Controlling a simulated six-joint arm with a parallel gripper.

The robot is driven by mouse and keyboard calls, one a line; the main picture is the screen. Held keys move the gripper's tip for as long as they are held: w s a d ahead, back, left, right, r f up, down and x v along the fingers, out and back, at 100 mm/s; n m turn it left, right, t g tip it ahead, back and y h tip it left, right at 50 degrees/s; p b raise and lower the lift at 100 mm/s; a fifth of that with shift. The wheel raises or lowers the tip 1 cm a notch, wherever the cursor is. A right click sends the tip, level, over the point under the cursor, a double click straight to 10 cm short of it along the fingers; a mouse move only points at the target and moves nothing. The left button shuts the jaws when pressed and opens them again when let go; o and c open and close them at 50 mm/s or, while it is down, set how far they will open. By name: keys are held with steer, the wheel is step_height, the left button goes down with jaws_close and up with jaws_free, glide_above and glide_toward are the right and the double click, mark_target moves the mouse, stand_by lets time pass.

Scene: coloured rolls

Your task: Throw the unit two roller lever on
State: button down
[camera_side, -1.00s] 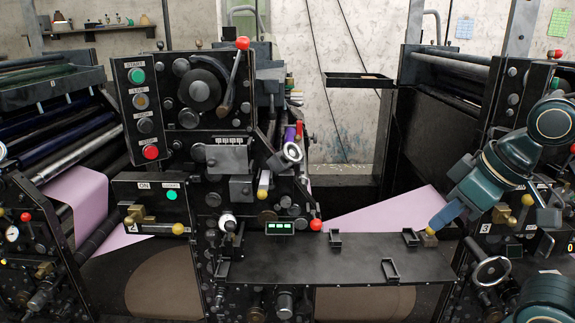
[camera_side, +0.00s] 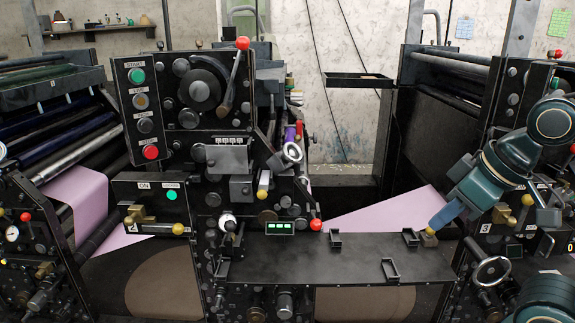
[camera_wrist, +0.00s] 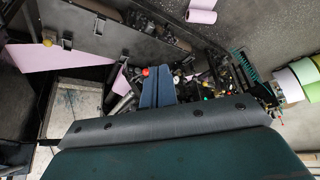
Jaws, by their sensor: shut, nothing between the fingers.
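My gripper (camera_side: 436,224) has its blue fingers together, at the right end of the flat black table. Its tips are close to a small brass-yellow knob (camera_side: 431,232); I cannot tell whether they touch it. In the wrist view the blue fingers (camera_wrist: 157,88) lie side by side with no gap. On the left press unit, a lever with a yellow ball end (camera_side: 178,229) lies across the panel, below a lit green lamp (camera_side: 172,195) and an ON label. My gripper is far to the right of it.
The black table (camera_side: 330,262) carries several small upright brackets (camera_side: 390,270). A red-ball lever (camera_side: 242,43) stands on the central column. The right unit has a handwheel (camera_side: 491,271) and a yellow-ball lever (camera_side: 527,200) close to my arm. Pink web (camera_side: 385,212) runs behind the table.

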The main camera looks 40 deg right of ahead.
stand_by(0.3)
steer(key=c, duration=1.5)
jaws_free()
steer(key=shift+w, duration=0.1)
steer(key=o, duration=0.3)
steer(key=shift+w+r, duration=0.15)
steer(key=shift+o, duration=0.8)
steer(key=shift+w+r+m, duration=0.1)
steer(key=shift+w+m, duration=0.2)
steer(key=w+d+m+g, duration=0.15)
steer(key=w+m, duration=0.25)
steer(key=w, duration=0.4)
steer(key=w+d+m, duration=0.2)
steer(key=w+m, duration=0.1)
steer(key=w, duration=0.5)
steer(key=w+d+f+m+g, duration=0.1)
steer(key=w+d+f+m, duration=0.3)
steer(key=w+f, duration=0.2)
steer(key=w+d+f+m+g, duration=0.1)
steer(key=w+d+f+m, duration=0.3)
steer(key=w, duration=0.5)
step_height(320, 180, down, 2)
steer(key=shift+w+d+f, duration=0.15)
steer(key=shift+w+d, duration=0.1)
